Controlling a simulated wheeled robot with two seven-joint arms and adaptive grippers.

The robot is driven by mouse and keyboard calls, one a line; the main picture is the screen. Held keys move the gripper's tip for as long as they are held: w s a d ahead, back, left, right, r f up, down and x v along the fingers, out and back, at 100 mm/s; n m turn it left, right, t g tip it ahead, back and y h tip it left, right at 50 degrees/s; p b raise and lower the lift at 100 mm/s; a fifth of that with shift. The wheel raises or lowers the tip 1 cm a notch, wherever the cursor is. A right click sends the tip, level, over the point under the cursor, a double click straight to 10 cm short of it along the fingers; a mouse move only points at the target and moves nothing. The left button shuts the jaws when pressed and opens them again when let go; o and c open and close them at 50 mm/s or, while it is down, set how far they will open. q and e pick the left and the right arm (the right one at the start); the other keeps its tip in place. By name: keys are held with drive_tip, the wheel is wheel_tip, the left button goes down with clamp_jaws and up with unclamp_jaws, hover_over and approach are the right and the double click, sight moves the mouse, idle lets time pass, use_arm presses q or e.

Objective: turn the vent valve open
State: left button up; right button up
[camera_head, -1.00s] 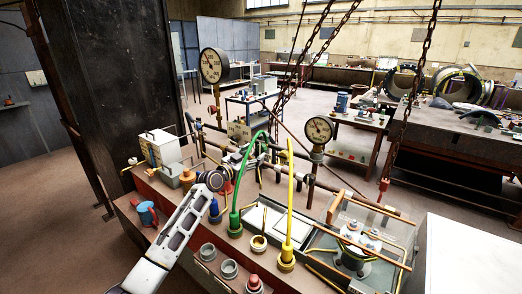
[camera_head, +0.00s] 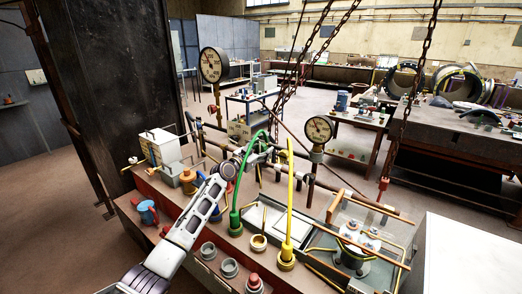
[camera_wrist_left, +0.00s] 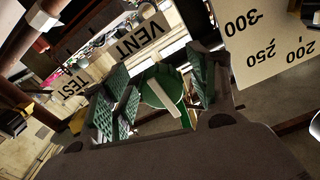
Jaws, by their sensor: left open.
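The vent valve (camera_wrist_left: 160,84) shows in the left wrist view as a round green knob with a pale bar across its face. It sits beside a plate marked VENT (camera_wrist_left: 140,38). My left gripper (camera_head: 258,150) reaches forward to the pipework in the head view; it also shows in the left wrist view (camera_wrist_left: 160,92). Its two green ridged fingers are open, one on each side of the knob. I cannot tell whether they touch it. In the head view the knob cannot be made out behind the gripper and the green hose. My right gripper is not in view.
A green hose (camera_head: 237,195) and a yellow hose (camera_head: 289,200) arch up close to my left arm. Two round gauges (camera_head: 212,66) stand on the pipes. A TEST plate (camera_wrist_left: 77,84) is near the VENT plate. A clear-sided box (camera_head: 365,240) stands at right.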

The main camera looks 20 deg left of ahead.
use_arm(q)
drive_tip(key=shift+c, duration=0.8)
drive_tip(key=c, duration=0.9)
drive_tip(key=shift+o, duration=0.2)
